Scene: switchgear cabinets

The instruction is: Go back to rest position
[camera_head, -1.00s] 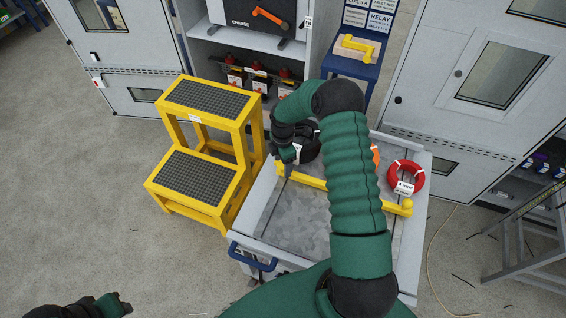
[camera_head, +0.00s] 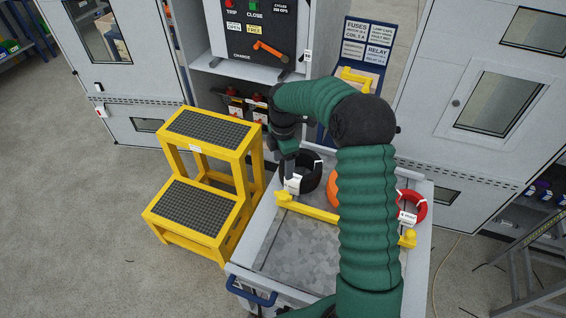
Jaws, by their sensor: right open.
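My right arm reaches up from the bottom over the cart and bends left at a black elbow. My right gripper (camera_head: 288,168) points down, open and empty, in front of the black coil (camera_head: 312,176). Its tips appear just above the left end of a yellow bar (camera_head: 318,210) lying across the grey cart (camera_head: 300,240). The arm hides part of the bar, of an orange coil (camera_head: 333,187) and of a red coil (camera_head: 414,203). My left gripper is out of view.
A yellow two-step stool (camera_head: 205,150) stands close to the cart's left side. Behind are a switchgear cabinet with an orange handle (camera_head: 270,50) and a blue sign stand (camera_head: 368,55). A ladder (camera_head: 530,265) stands at right. Floor at left is clear.

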